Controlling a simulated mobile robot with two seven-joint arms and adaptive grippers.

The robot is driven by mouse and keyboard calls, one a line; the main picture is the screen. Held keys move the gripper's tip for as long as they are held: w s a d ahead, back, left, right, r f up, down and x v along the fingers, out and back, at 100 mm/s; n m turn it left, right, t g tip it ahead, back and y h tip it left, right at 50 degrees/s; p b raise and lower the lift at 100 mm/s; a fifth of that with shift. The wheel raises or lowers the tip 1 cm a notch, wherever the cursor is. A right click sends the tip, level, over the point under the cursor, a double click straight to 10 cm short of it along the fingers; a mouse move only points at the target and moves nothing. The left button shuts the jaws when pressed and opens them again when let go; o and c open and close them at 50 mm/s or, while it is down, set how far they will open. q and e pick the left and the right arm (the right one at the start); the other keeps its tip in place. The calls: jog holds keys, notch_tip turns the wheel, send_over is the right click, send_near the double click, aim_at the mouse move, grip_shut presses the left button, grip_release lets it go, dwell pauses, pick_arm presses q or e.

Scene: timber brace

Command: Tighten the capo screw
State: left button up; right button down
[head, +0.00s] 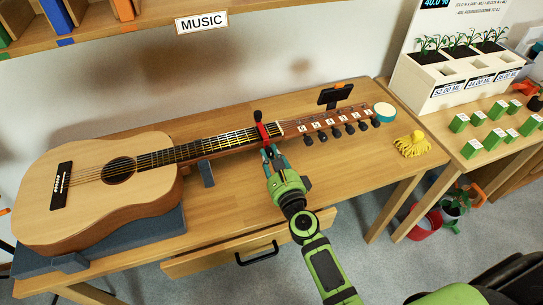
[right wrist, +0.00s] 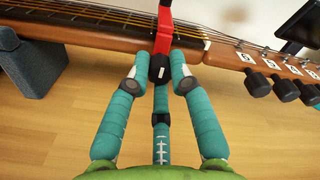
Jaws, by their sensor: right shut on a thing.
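A guitar (head: 110,172) lies on its back on the wooden table, its neck pointing right. A red capo (head: 263,131) sits across the neck near the headstock; it also shows in the right wrist view (right wrist: 164,38). The capo's dark screw knob (right wrist: 159,68) with a white mark hangs at the near side of the neck. My right gripper (head: 268,151) reaches up from the front, and its teal fingers are shut on the knob. In the right wrist view, the fingertips (right wrist: 156,74) close around it from both sides. My left gripper does not show.
Grey supports (head: 206,173) hold up the guitar's neck and body. Dark tuning pegs (head: 336,131) line the headstock's near edge. A small dark device (head: 335,95) stands behind it. A drawer (head: 255,249) is open below.

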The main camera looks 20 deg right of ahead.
jog(key=c, duration=1.1)
grip_release()
jog(key=s, duration=1.2)
jog(key=shift+d, duration=0.2)
